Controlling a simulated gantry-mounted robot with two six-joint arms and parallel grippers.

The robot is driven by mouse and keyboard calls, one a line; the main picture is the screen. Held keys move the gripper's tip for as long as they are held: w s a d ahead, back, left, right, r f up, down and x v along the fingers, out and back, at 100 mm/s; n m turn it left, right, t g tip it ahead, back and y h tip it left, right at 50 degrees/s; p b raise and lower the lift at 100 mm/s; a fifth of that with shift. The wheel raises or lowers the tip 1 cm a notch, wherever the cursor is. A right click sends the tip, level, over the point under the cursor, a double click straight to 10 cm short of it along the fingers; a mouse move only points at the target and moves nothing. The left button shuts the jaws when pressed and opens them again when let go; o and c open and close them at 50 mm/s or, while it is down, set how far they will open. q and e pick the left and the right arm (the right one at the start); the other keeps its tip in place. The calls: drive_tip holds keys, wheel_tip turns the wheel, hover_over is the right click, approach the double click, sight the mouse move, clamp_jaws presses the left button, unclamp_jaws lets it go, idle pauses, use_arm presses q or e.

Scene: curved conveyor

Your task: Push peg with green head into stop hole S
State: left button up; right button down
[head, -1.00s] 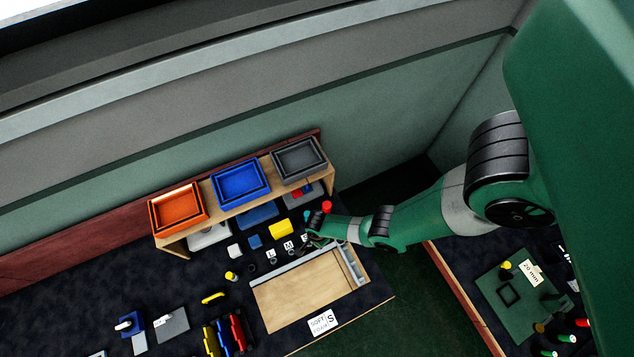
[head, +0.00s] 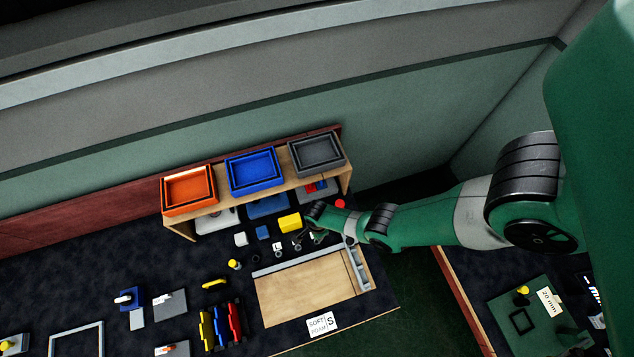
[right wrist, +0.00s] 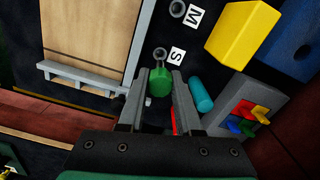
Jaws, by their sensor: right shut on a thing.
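The peg's green head (right wrist: 160,84) sits between the fingertips of my right gripper (right wrist: 159,76) in the right wrist view. The gripper is shut on it. The stop hole S, a small grey ring (right wrist: 160,54), lies just beyond the green head, beside a white S label (right wrist: 176,57). The peg's shaft is hidden, so I cannot tell whether its tip is in the hole. In the head view my right gripper (head: 314,238) is small and low over the dark table by the labels. My left gripper is not in view.
Hole M (right wrist: 177,8) is close to S. A yellow block (right wrist: 243,36), a cyan cylinder (right wrist: 201,94) and a grey board with coloured pieces (right wrist: 245,113) stand close on the right. A wooden panel with grey rails (right wrist: 85,75) is on the left. A shelf with trays (head: 249,167) stands behind.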

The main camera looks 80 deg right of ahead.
drive_tip(key=shift+f+b, duration=1.25)
drive_tip(key=shift+f, duration=0.4)
drive_tip(key=shift+f+b, duration=1.75)
drive_tip(key=shift+f, duration=0.05)
drive_tip(key=c, duration=0.5)
unclamp_jaws()
drive_tip(key=shift+r, duration=0.1)
wheel_tip(320, 180, up, 12)
drive_tip(key=p, duration=1.2)
drive_tip(key=shift+f, duration=0.25)
drive_tip(key=shift+a, duration=0.1)
